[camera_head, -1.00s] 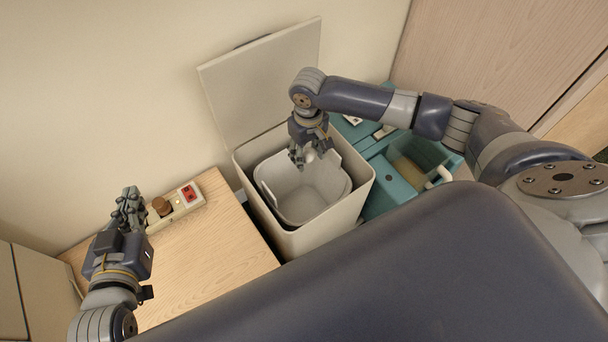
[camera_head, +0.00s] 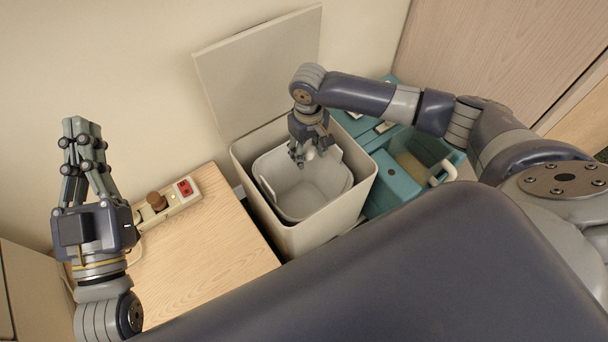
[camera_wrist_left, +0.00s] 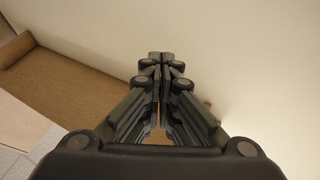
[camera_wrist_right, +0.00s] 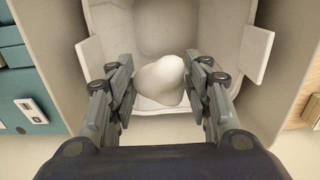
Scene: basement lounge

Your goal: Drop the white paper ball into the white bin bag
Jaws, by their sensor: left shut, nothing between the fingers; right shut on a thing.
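The white paper ball (camera_wrist_right: 160,80) is held between the fingers of my right gripper (camera_wrist_right: 158,78), which is shut on it. In the head view my right gripper (camera_head: 311,156) points down over the bin opening, and the ball (camera_head: 309,153) is mostly hidden by the fingers. The white bin bag (camera_head: 318,195) lines the inside of the open bin (camera_head: 299,238), below the ball. It also shows behind the ball in the right wrist view (camera_wrist_right: 165,32). My left gripper (camera_head: 80,128) is shut and empty, raised at the left near the wall. Its closed fingers (camera_wrist_left: 159,62) show in the left wrist view.
The bin lid (camera_head: 262,75) stands open against the wall. A wooden surface (camera_head: 215,245) left of the bin carries a power strip (camera_head: 170,203) with a red switch. A teal cart (camera_head: 397,185) stands close on the bin's right.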

